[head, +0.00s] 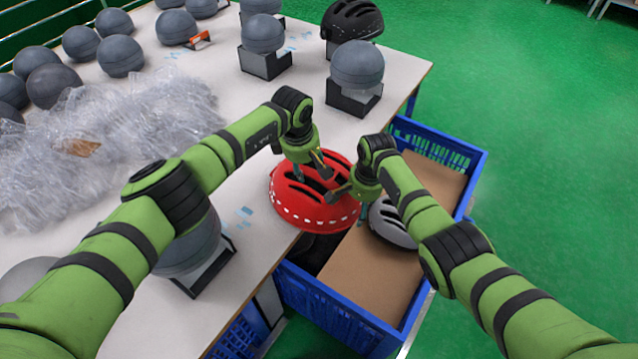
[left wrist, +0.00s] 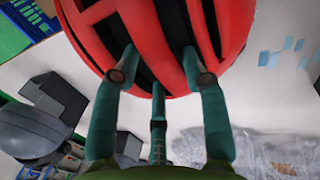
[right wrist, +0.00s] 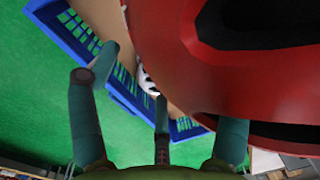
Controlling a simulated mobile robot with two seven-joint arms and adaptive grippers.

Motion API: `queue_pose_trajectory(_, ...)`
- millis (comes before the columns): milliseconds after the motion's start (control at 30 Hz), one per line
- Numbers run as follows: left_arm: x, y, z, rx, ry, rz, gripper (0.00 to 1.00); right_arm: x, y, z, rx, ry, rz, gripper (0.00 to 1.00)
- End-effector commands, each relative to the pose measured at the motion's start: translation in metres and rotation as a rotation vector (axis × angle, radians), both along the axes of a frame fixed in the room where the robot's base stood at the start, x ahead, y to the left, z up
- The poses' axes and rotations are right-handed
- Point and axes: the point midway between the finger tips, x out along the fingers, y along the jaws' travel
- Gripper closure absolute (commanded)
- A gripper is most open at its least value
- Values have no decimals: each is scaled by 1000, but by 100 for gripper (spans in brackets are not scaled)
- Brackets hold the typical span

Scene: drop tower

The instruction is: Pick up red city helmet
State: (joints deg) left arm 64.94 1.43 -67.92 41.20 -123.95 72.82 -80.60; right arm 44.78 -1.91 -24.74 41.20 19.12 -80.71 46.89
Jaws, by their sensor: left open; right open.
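The red city helmet (head: 292,203) sits at the table's edge, partly overhanging the blue crate, with black vents and a row of white marks along its rim. It fills the top of the left wrist view (left wrist: 165,40) and the right side of the right wrist view (right wrist: 215,60). My left gripper (head: 312,172) is open above the helmet's top, its fingers at the vents. Whether they touch is unclear. My right gripper (head: 345,195) is open at the helmet's right side, with the helmet's shell close to one finger.
A blue crate (head: 340,316) with cardboard and a grey-white helmet (head: 392,222) stands beside the table (head: 240,200). A black helmet (head: 352,20) and grey head forms (head: 357,65) on stands are at the back. Clear plastic wrap (head: 100,150) covers the left. Green floor is free at right.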

Motion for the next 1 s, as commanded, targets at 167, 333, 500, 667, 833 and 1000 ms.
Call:
queue_pose_trajectory(167, 1, -1, -7, -1, 0, -1, 56, 1, 1, -10, 1, -1, 2, 22)
queue_pose_trajectory(333, 1, -1, -9, -1, 0, -1, 56, 1, 1, -14, 0, -2, 1, 22)
queue_pose_trajectory(500, 1, -1, -9, -1, 0, -1, 56, 1, 1, -14, 0, -2, 1, 22)
queue_pose_trajectory(667, 1, -1, -9, -1, 0, -1, 88, 1, 1, -14, 0, -2, 1, 54)
queue_pose_trajectory(833, 1, -1, -9, 0, 0, -1, 100, 1, 1, -14, 1, -3, 1, 99)
queue_pose_trajectory(1000, 1, 0, -9, 1, 0, 0, 100, 1, 1, -14, 2, -2, 1, 99)
